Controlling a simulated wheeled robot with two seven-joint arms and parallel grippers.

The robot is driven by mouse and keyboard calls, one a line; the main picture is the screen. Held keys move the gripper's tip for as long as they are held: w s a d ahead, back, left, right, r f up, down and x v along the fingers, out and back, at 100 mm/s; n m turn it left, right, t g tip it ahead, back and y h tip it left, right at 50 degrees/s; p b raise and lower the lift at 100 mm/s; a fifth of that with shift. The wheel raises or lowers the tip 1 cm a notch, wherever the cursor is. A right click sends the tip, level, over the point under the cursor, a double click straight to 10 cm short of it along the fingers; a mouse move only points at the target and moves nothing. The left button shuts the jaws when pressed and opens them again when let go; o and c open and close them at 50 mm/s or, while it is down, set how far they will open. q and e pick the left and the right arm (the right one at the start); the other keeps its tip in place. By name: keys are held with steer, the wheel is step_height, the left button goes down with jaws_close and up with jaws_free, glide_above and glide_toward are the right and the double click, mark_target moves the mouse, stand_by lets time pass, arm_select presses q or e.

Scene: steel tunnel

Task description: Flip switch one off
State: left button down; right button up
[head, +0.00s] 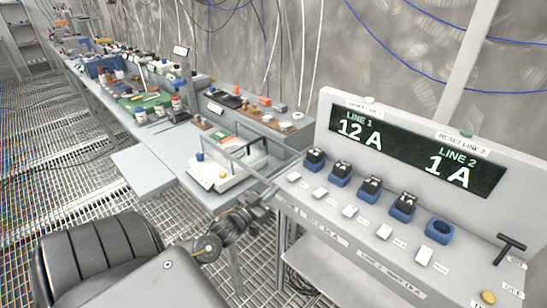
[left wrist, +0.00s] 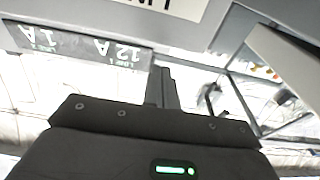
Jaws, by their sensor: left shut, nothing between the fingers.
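A grey console carries a row of white switches, the leftmost (head: 295,176) nearest my left gripper. Their labels are too small to read, so I cannot tell which is switch one or its on/off position. The display (head: 415,150) above reads LINE 1 12 A and LINE 2 1 A; it shows upside down in the left wrist view (left wrist: 85,47). My left gripper (head: 268,192) is shut and empty, just left of the console's left end, apart from the leftmost switch. Its shut fingers (left wrist: 163,88) also show in the left wrist view. My right gripper is not in view.
Blue sockets with black blocks stand behind the switches; the rightmost socket (head: 440,230) is empty. A black T-handle (head: 511,246) is at the right. A cluttered bench runs to the back left.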

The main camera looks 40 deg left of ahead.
mark_target(287, 184)
arm_select(q)
steer(key=w, duration=0.5)
steer(key=w+r+p, duration=0.1)
steer(key=w, duration=0.1)
steer(key=shift+w+a, duration=0.1)
steer(key=shift+w, duration=0.2)
